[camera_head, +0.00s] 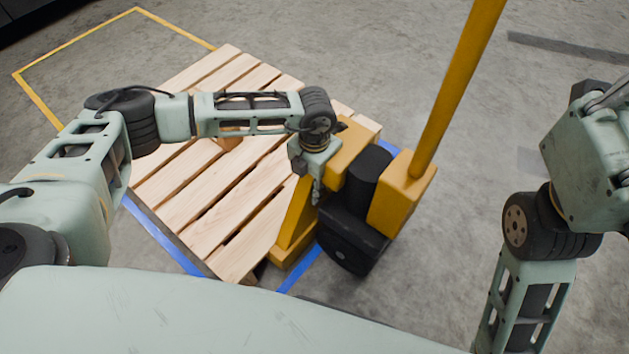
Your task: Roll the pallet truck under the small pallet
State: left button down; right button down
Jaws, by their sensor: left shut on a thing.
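The small wooden pallet (213,190) lies flat on the floor at the centre left, partly covered by my left arm. The yellow pallet truck (401,198) stands against its right side, with a black pump and wheel housing and a tall yellow handle (458,85) leaning up to the right. Its yellow frame meets the pallet edge; the forks are hidden, and I cannot tell how far they reach under the slats. My left gripper (317,190) points down and is shut on the pallet truck's yellow frame; its fingertips are partly hidden. My right gripper is out of view.
Blue tape (163,238) on the floor borders the pallet. A yellow floor outline (85,42) lies at the upper left. The grey concrete to the right of the truck is clear. A dark strip (567,54) marks the floor at the upper right.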

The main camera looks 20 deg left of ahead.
pick_arm(q)
jog(key=d, duration=0.1)
jog(key=s+d+p, duration=0.1)
jog(key=shift+s+d, duration=0.15)
jog(key=shift+d, duration=0.45)
jog(key=c, duration=1.6)
grip_release()
jog(key=shift+o, duration=0.2)
jog(key=shift+a, duration=0.1)
jog(key=shift+w+a, duration=0.1)
jog(key=shift+w, duration=0.1)
jog(key=shift+w+a+r, duration=0.1)
jog(key=shift+a+r, duration=0.05)
jog(key=shift+r, duration=0.3)
notch_tip(320, 180, up, 11)
jog(key=d, duration=0.1)
jog(key=shift+s, duration=0.35)
